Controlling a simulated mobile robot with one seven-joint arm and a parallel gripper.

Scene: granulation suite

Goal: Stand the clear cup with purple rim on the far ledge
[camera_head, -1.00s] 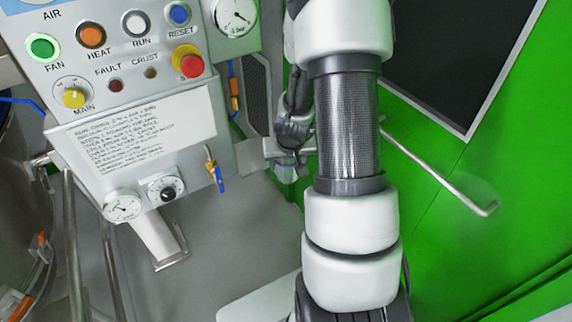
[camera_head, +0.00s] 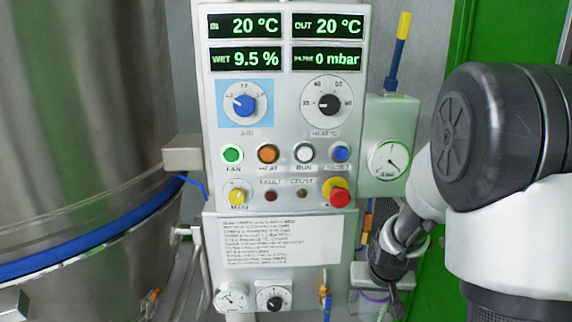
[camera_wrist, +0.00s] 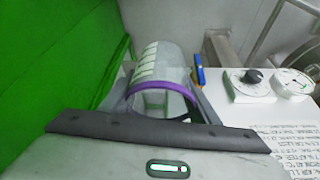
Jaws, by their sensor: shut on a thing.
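The clear cup with the purple rim (camera_wrist: 160,92) is between the fingers of my gripper (camera_wrist: 166,84) in the wrist view, its purple rim towards the camera. White markings show on its wall. My gripper is shut on it. In the head view my gripper (camera_head: 392,284) is beside the lower right of the control panel, and part of the cup (camera_head: 372,302) with its purple rim shows at the bottom, partly hidden by the gripper. I cannot pick out the far ledge for certain in either view.
The control panel (camera_head: 282,190) with displays, knobs and buttons stands just left of my gripper. A gauge box (camera_head: 392,150) is above it. A large steel vessel (camera_head: 80,120) fills the left. A green wall (camera_wrist: 55,60) is close on the left in the wrist view.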

